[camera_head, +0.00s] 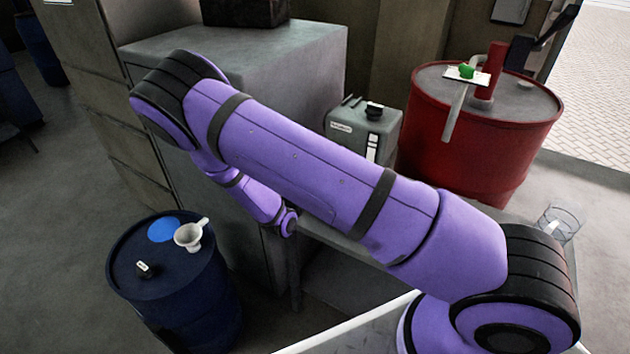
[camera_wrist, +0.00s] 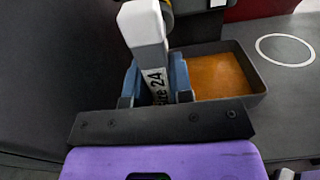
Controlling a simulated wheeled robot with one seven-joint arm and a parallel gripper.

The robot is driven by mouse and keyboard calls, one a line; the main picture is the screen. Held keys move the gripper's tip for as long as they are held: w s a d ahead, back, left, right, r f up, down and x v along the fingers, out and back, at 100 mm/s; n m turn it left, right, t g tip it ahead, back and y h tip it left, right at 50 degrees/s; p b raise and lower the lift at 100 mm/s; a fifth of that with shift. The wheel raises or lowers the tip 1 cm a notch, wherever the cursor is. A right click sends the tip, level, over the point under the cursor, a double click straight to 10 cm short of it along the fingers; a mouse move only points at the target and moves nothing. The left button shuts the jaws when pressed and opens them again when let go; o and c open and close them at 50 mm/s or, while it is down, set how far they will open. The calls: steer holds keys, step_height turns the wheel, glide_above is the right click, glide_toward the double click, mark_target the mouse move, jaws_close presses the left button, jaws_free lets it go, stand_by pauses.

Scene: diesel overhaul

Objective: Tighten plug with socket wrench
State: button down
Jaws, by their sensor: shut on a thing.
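In the wrist view my gripper (camera_wrist: 155,82) is shut on this handle, with a blue-grey finger on each side. The wrench's far end reaches the top edge, where a dark round part with a yellowish band is only partly in view. I cannot make out the plug in either view. In the head view my purple arm hides the gripper and the wrench.
A dark tray (camera_wrist: 259,98) holding orange liquid sits just right of the wrench. A white ring (camera_wrist: 284,50) marks the surface beyond. The head view shows a grey canister (camera_head: 345,127), a red drum (camera_head: 470,160), a blue drum (camera_head: 185,305) with a white funnel (camera_head: 188,236), and a clear container (camera_head: 558,222).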

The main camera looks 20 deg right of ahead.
steer(key=n, duration=0.4)
steer(key=shift+n, duration=0.3)
steer(key=n, duration=1.3)
steer(key=shift+n, duration=0.4)
